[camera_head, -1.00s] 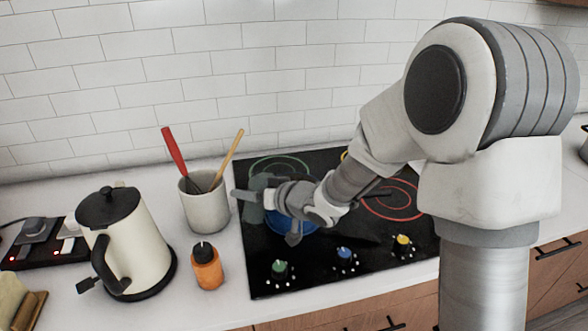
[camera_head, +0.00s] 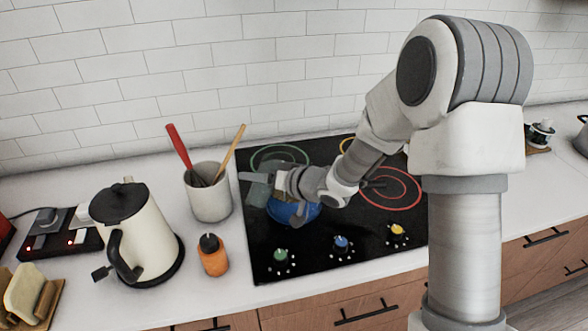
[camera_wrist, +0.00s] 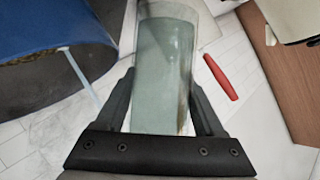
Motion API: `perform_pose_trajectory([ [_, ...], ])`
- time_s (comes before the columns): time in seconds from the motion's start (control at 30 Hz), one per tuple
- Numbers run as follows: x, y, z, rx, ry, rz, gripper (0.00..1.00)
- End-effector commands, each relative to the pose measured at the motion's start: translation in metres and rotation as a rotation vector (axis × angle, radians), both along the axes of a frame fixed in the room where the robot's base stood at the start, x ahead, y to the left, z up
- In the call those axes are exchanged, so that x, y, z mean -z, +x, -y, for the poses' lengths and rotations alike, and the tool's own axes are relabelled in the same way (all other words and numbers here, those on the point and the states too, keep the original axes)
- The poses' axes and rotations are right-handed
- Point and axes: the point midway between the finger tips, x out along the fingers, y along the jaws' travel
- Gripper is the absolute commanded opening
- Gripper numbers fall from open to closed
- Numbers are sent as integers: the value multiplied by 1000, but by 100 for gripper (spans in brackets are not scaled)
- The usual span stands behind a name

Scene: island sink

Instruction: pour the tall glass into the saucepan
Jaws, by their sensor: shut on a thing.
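The tall glass is see-through and grey-green. In the head view it (camera_head: 254,195) is small and faint at the left end of my arm, at the left side of the blue saucepan (camera_head: 293,213). In the wrist view the glass (camera_wrist: 163,70) lies between the two dark fingers of my gripper (camera_wrist: 160,108), which is shut on it. Its exact tilt and the level of its contents are hard to tell. The saucepan (camera_wrist: 45,25) shows at the upper left of the wrist view, blue outside and dark inside. My arm hides part of it in the head view.
A grey crock (camera_head: 209,200) with a red-handled and a wooden utensil stands left of the black cooktop (camera_head: 375,240). An orange bottle (camera_head: 213,260) and a cream kettle (camera_head: 145,235) stand nearer the left. The tiled wall (camera_head: 230,70) is close behind.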

Motion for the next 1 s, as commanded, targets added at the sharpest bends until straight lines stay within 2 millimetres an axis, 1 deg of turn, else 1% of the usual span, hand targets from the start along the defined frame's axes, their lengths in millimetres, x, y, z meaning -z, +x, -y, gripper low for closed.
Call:
perform_pose_trajectory([
  [1.0, -8, 2, 2, 0, 88, -95, 3],
])
